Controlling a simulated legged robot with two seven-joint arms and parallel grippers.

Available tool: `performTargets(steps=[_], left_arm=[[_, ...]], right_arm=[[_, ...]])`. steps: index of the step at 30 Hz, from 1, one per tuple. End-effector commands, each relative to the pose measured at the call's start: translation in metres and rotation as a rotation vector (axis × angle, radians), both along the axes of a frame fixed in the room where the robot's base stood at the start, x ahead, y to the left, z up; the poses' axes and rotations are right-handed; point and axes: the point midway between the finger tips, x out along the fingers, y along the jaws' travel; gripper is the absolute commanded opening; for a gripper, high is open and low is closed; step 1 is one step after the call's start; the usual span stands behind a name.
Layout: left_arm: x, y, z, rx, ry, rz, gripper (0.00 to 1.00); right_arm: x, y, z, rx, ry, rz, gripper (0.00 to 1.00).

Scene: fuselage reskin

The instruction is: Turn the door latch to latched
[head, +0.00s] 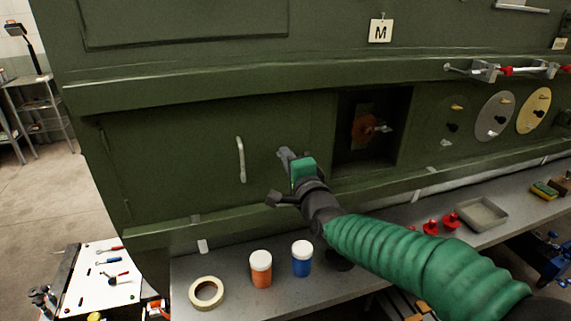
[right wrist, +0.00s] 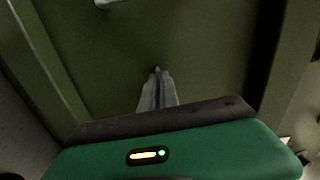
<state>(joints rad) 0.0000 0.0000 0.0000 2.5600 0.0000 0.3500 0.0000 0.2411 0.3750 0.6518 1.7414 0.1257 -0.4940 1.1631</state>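A flat green door (head: 190,165) in the fuselage side has a pale vertical bar handle (head: 240,160). The door looks closed. My right gripper (head: 282,153) is in front of the door, to the right of the handle. In the right wrist view, its two grey fingers (right wrist: 157,84) lie close together and point at the green panel (right wrist: 190,45). A tiny shape shows at the fingertips, too small to identify. I cannot make out the latch or its position; the gripper may cover it. My left gripper is not in view.
An open bay (head: 345,158) with an orange-red fitting (head: 364,128) is right of the door. Below, a grey bench (head: 225,268) holds a tape roll (head: 206,292), an orange jar (head: 261,272), a blue jar (head: 302,262) and a tray (head: 482,214). A green ledge (head: 200,88) juts out above.

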Motion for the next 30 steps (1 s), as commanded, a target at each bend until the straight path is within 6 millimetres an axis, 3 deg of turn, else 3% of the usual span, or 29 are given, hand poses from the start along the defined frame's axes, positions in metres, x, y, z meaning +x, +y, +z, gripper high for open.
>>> performTargets(steps=[22,23,27,30], left_arm=[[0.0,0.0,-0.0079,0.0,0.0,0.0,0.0],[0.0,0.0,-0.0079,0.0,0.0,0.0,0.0],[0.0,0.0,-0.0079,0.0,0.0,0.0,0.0],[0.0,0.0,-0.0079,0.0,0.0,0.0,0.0]], right_arm=[[0.0013,-0.003,-0.0034,0.085,0.034,-0.004,0.0],[0.0013,-0.003,-0.0035,0.085,0.034,-0.004,0.08],[0.0009,-0.0022,-0.0029,0.084,0.032,-0.003,0.26],[0.0006,-0.0011,-0.0023,0.082,0.031,-0.002,0.26]])
